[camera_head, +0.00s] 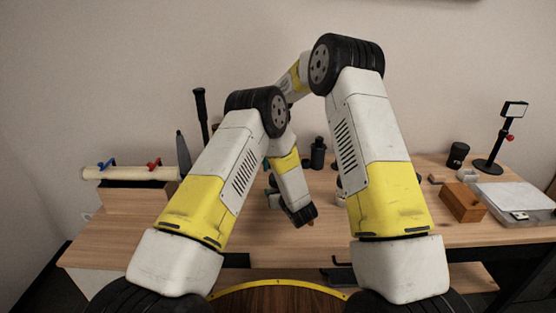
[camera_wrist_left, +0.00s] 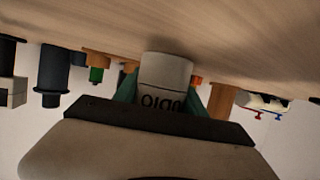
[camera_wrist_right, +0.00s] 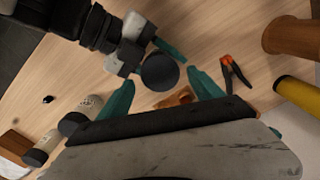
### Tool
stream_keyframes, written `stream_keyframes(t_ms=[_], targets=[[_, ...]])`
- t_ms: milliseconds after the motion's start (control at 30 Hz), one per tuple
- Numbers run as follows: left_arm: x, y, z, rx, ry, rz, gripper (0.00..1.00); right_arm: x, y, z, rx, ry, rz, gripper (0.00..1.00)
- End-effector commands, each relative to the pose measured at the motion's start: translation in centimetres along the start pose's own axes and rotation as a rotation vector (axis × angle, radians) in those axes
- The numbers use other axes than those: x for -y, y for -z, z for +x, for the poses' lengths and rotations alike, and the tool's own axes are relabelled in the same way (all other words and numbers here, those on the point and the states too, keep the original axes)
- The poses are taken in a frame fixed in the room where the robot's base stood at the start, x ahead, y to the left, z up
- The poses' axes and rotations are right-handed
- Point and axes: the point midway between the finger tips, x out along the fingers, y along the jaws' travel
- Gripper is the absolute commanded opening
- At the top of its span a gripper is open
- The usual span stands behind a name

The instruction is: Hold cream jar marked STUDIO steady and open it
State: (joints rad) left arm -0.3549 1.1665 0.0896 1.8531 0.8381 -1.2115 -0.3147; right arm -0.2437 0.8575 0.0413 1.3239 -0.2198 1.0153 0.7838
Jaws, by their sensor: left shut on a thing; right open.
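The cream jar (camera_wrist_left: 163,72) is pale, with dark lettering ending in "UDIO" that appears upside down in the left wrist view. My left gripper (camera_wrist_left: 165,90) is shut on its sides, with a teal finger on each side. The jar's dark round lid (camera_wrist_right: 160,73) faces up in the right wrist view. My right gripper (camera_wrist_right: 162,80) is open. Its teal fingers are spread, and the lid shows between their tips in the picture; I see no contact. In the head view my arms hide the jar, and I cannot make out either gripper's fingers.
An orange-and-black clamp (camera_wrist_right: 233,72) lies beside the right gripper. Pale dark-capped bottles (camera_wrist_right: 42,146) stand left in that view. A wooden box (camera_head: 462,203), a phone stand (camera_head: 490,166) and a black cup (camera_head: 457,155) are at the table's right.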

Motion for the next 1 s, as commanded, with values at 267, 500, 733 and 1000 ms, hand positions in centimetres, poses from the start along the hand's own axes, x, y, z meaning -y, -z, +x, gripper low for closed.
stream_keyframes(t_ms=[267, 500, 733, 1000], targets=[[0.0, 0.0, 0.0, 0.0, 0.0, 0.0, 0.0, 0.0, -0.1, 3.4, 0.001, 0.001, 0.001, 0.75], [0.0, 0.0, 0.0, -0.001, 0.0, 0.0, 0.0, 0.1, 0.0, 3.9, 0.0, 0.002, 0.001, 0.75], [0.0, 0.0, 0.0, -0.001, 0.0, 0.0, 0.0, 0.1, 0.0, 3.9, 0.0, 0.001, 0.002, 0.54], [0.0, 0.0, 0.0, 0.0, 0.0, 0.0, 0.0, 0.1, 0.0, 3.8, 0.0, 0.002, 0.0, 0.09]])
